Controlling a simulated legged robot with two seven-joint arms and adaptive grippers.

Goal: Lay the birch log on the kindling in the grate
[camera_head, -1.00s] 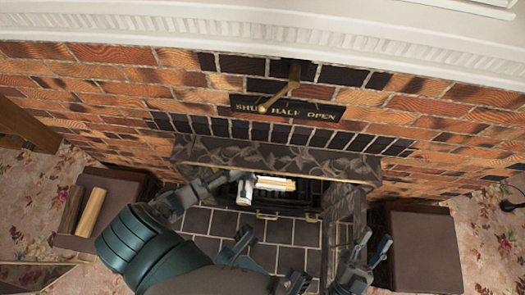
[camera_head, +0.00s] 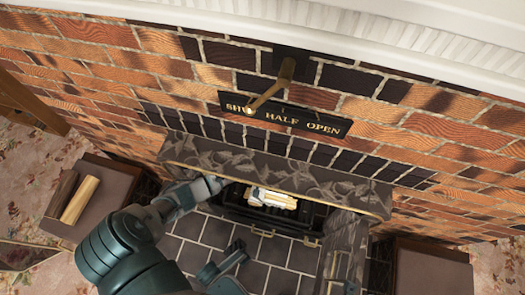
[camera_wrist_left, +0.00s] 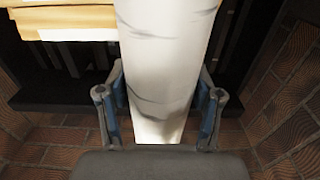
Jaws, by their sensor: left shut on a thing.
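The white birch log (camera_wrist_left: 166,45) with grey marks fills the middle of the left wrist view, running away from my left gripper (camera_wrist_left: 160,100). The gripper's two blue-padded fingers are shut on its near end. In the head view my left gripper (camera_head: 218,184) is at the fireplace opening, and the log is mostly hidden there. The pale kindling (camera_wrist_left: 62,22) lies on the dark grate to the left of the log in the wrist view; it also shows in the head view (camera_head: 280,201). I cannot tell whether log and kindling touch.
A stone mantel (camera_head: 290,172) overhangs the opening. A stone side piece (camera_head: 345,250) stands at its right. A brass lever (camera_head: 272,85) sticks out by a sign (camera_head: 285,115). A brown box at left holds logs (camera_head: 82,199); another box (camera_head: 430,270) stands right. Tiles (camera_head: 215,232) lie in front.

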